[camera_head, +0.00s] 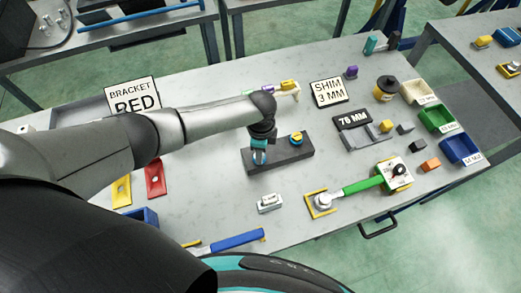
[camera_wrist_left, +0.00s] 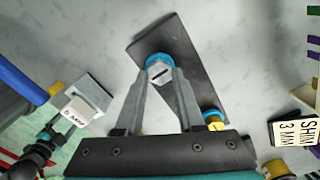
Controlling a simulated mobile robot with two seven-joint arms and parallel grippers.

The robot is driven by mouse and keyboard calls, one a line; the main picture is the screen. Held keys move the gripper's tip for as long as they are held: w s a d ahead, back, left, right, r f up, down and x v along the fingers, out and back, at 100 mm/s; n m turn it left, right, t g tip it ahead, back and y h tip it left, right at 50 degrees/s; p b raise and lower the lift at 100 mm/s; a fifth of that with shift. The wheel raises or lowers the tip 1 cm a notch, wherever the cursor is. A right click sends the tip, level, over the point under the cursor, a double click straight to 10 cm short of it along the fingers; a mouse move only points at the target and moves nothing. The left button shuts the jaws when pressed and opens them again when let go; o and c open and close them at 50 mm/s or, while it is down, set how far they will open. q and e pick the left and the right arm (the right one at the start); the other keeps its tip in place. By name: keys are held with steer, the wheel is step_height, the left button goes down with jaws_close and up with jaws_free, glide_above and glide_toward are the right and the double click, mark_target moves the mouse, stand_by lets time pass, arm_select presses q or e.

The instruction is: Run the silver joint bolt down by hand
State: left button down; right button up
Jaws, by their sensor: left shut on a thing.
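A dark block (camera_head: 290,153) lies on the grey table and also shows in the wrist view (camera_wrist_left: 188,66). It carries two blue-ringed joints. The silver joint bolt (camera_wrist_left: 160,72) has a slotted hex head and stands at one end of the block, inside a blue ring (camera_wrist_left: 158,57). My left gripper (camera_head: 259,148) points down over that end; in the wrist view its two fingers (camera_wrist_left: 160,82) are shut on the bolt head. In the head view the gripper hides the bolt. A yellow bolt (camera_head: 296,138) sits in the other blue ring.
A green-handled torque wrench (camera_head: 360,186) lies to the right, its head on a yellow-framed pad (camera_head: 311,208). A small labelled block (camera_head: 270,203) lies in front.

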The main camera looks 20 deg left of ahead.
arm_select(q)
steer(key=m, duration=0.5)
steer(key=shift+w+d+r+m, duration=0.1)
steer(key=shift+w+r+m, duration=0.1)
steer(key=shift+m, duration=0.2)
steer(key=m+b, duration=0.1)
steer(key=m, duration=0.5)
steer(key=shift+s, duration=0.15)
steer(key=m+b, duration=0.1)
steer(key=m, duration=0.4)
steer(key=shift+m+b, duration=0.3)
steer(key=m, duration=0.2)
steer(key=m+b, duration=0.1)
steer(key=m, duration=0.2)
steer(key=shift+a+m+b, duration=0.25)
steer(key=shift+m+b, duration=0.05)
steer(key=shift+a+m+b, duration=0.1)
steer(key=shift+m+b, duration=0.2)
steer(key=shift+m, duration=0.6)
steer(key=shift+f+m+b, duration=0.1)
steer(key=shift+m+b, duration=0.45)
steer(key=shift+m, duration=0.25)
steer(key=m+b, duration=0.2)
steer(key=b, duration=0.2)
steer(key=shift+f+m, duration=0.1)
steer(key=shift+m, duration=0.3)
steer(key=shift+a+m+b, duration=0.1)
steer(key=shift+m+b, duration=0.6)
steer(key=shift+b, duration=1)
steer(key=shift+r, duration=0.2)
